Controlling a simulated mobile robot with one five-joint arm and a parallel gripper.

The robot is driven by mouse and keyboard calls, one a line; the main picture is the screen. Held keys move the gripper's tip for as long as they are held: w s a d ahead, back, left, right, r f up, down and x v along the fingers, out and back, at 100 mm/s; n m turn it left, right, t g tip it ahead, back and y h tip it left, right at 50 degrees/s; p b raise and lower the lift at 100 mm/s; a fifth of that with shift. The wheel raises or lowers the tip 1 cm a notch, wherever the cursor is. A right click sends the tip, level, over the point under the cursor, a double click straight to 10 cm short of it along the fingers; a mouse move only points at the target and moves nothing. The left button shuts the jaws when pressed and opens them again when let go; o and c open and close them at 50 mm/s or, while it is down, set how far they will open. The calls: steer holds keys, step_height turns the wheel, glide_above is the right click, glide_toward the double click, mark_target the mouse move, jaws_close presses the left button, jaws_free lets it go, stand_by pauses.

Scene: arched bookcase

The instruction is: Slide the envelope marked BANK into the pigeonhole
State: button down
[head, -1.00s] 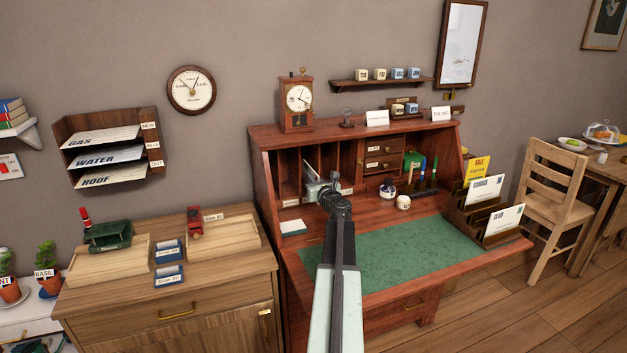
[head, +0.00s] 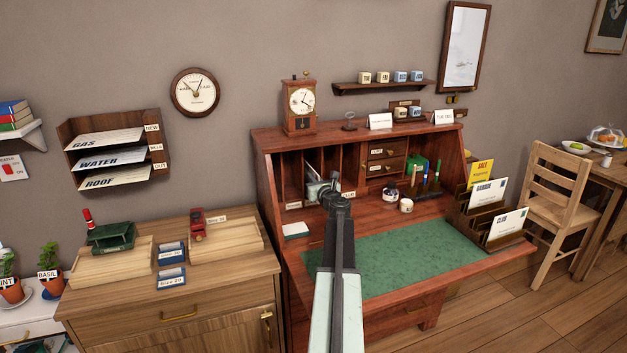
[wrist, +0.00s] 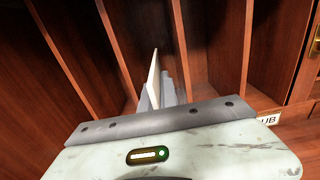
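A pale envelope (wrist: 153,82) stands on edge between the short grey fingers of my gripper (wrist: 160,95) in the wrist view. I see it almost edge-on, so its marking cannot be read. It points into an open-fronted compartment between upright wooden dividers. In the head view my gripper (head: 322,188) is at the front of the desk's pigeonholes (head: 293,180), with the envelope's pale shape (head: 312,186) just beyond it. My gripper hides part of the compartment and its label. A partly hidden label ending in UB (wrist: 267,121) is to the right in the wrist view.
Thin dividers (wrist: 183,50) stand close on both sides. Small drawers (head: 388,160) are right of the pigeonholes. A white jar (head: 406,205) and dark pot (head: 390,194) stand nearby. The green writing surface (head: 420,255) is clear. A rack (head: 520,238) holds other envelopes at right.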

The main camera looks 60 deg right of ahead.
steer(key=shift+x, duration=1.75)
steer(key=c, duration=1.6)
jaws_free()
steer(key=shift+o, duration=0.2)
steer(key=shift+a, duration=0.1)
steer(key=v, duration=0.7)
steer(key=shift+s+a, duration=0.25)
steer(key=shift+s, duration=0.05)
